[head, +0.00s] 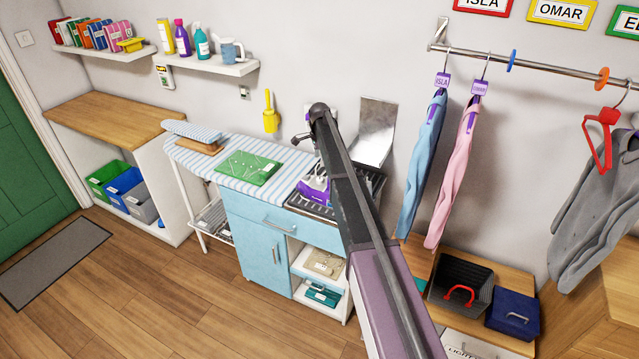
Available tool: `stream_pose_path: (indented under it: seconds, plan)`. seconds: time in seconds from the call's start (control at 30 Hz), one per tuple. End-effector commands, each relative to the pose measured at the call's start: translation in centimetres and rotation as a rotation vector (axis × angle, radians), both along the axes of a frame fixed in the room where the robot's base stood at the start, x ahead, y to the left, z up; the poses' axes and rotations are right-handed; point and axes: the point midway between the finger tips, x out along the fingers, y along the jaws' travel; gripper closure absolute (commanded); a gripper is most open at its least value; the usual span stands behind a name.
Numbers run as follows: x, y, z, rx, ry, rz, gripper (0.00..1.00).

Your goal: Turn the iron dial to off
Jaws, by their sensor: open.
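The iron (315,191), purple and white, sits on a dark slatted rest (298,204) at the right end of the striped ironing board (213,165). My dark arm crosses in front of the iron's right side and of the rest. The iron's dial is too small to make out, or hidden. My gripper cannot be made out; the arm bends at its far top and what lies beyond is mostly hidden behind it.
A green mat (249,168) with pins and a small striped sleeve board (195,131) are on the board. A metal plate (374,130) stands behind the rest. Blue and pink garments (464,170) hang to the right. Open floor (150,275) lies in front of the blue cabinet (255,250).

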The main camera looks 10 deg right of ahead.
Motion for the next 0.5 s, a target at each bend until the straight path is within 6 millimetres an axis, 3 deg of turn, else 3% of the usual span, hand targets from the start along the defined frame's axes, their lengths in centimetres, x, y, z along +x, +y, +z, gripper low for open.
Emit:
stream_pose_path:
  seconds: [0.5]
  plan:
    - [0.0, -0.1, -4.4, 0.000, 0.000, -0.001, 0.24]
